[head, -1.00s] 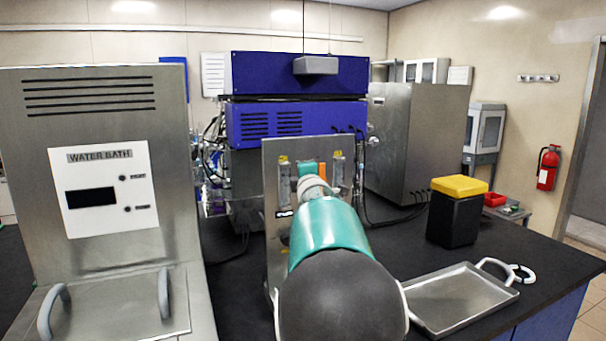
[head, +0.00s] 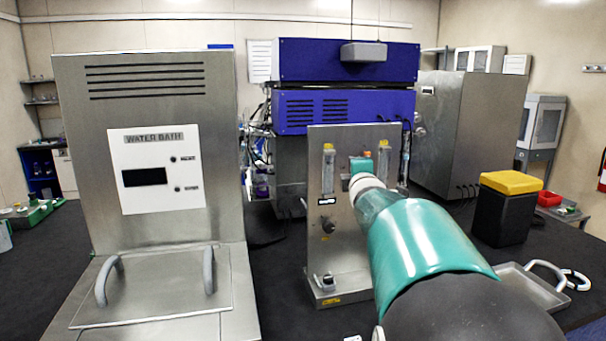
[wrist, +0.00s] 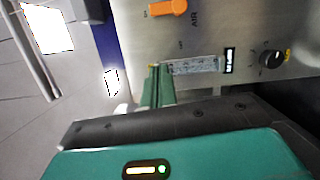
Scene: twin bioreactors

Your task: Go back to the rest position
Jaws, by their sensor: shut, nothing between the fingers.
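My gripper (wrist: 155,88) shows in the wrist view as teal fingers, shut and empty. It is in front of a steel panel with an orange knob (wrist: 167,8), a flow tube (wrist: 195,65) and a black dial (wrist: 271,59). I cannot tell the exact gap to the panel. In the head view my teal and black arm reaches from the lower right toward the same upright steel panel (head: 335,250). The fingertips are not clear there, as the arm and hand cover part of the panel.
A water bath (head: 220,130) with two grey handles stands at left. Blue stacked units (head: 345,60) and a steel cabinet (head: 470,130) stand behind. A black box with a yellow lid (head: 503,215) and a metal tray (head: 515,275) are at right, near my arm.

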